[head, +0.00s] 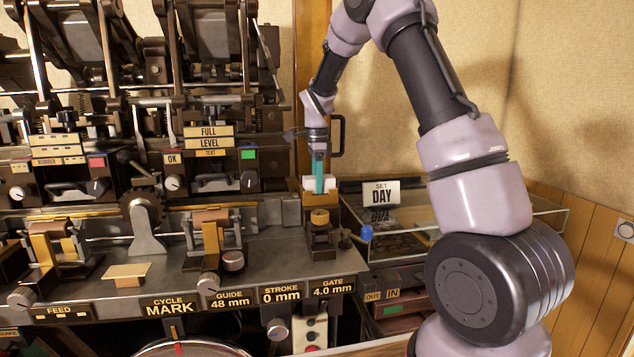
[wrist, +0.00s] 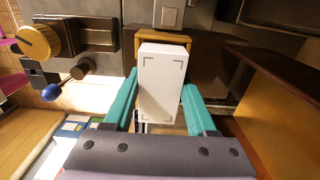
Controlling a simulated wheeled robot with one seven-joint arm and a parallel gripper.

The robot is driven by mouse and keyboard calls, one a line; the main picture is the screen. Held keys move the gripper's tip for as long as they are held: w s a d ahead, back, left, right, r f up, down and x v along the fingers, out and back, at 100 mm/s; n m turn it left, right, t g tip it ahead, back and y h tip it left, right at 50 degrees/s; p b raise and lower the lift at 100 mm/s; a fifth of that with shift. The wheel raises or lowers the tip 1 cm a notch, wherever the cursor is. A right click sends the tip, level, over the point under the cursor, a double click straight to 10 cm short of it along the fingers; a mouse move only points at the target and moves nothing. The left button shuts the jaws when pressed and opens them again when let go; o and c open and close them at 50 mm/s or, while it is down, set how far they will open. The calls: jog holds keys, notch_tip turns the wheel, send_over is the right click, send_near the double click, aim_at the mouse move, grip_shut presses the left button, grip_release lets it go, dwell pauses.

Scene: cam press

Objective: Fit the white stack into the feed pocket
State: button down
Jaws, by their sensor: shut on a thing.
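The white stack (wrist: 163,82) is a white block with dark corner marks on its face. In the wrist view it lies between the teal fingers of my gripper (wrist: 160,90), which is shut on it. In the head view the stack (head: 309,184) shows on both sides of my gripper (head: 319,188), at a brass-coloured holder (head: 320,199) on the right end of the machine. In the wrist view the stack's far end overlaps this brass frame (wrist: 184,40). I cannot tell whether the stack is inside the feed pocket or just above it.
The machine's deck carries rollers and knobs to the left. A dark handle (head: 337,135) is behind my gripper.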

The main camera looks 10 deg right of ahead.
jog(key=shift+f, duration=0.15)
jog(key=shift+c, duration=1)
grip_release()
notch_tip(320, 180, up, 12)
jog(key=s+d+r+n+t+y, duration=0.1)
jog(key=s+d+r+n, duration=0.2)
jog(key=s+r, duration=0.35)
jog(key=s+d+n+t, duration=0.1)
jog(key=s+n+t, duration=0.2)
jog(key=s, duration=0.9)
jog(key=s+d+r+n+t+y, duration=0.1)
jog(key=s+d+n+t, duration=0.1)
jog(key=s+n, duration=0.6)
jog(key=s+t, duration=0.1)
jog(key=s, duration=0.4)
jog(key=shift+s, duration=0.3)
jog(key=shift+d, duration=0.1)
